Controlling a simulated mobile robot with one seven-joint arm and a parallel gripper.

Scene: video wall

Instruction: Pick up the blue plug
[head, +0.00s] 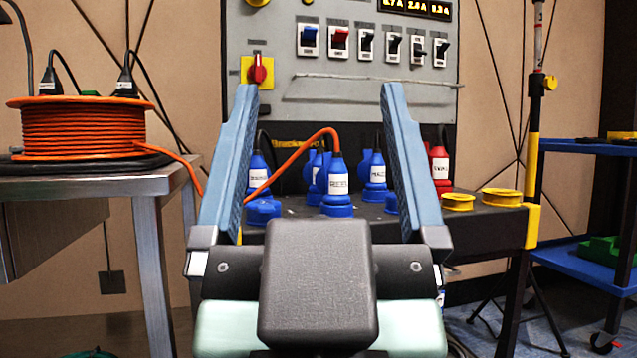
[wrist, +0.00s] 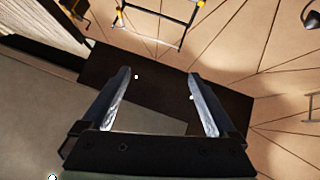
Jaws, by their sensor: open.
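Several blue plugs stand upright on the dark shelf below a grey switch panel in the head view. The front middle blue plug (head: 337,186) has a white label and an orange cable from its top. Another blue plug (head: 259,176) is to its left, and one more (head: 375,175) is behind it to the right. My gripper (head: 318,95) is open and empty, its two blue-grey fingers rising on either side of the plugs in the picture. The fingers hide parts of the shelf. In the wrist view my gripper (wrist: 160,75) is open with nothing between its fingers; I make out no plug there.
A red plug (head: 439,167) and yellow caps (head: 501,197) are on the shelf's right. The switch panel (head: 375,75) stands behind. An orange cable reel (head: 82,124) sits on a metal table (head: 120,187) at left. A blue cart (head: 590,262) is at right.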

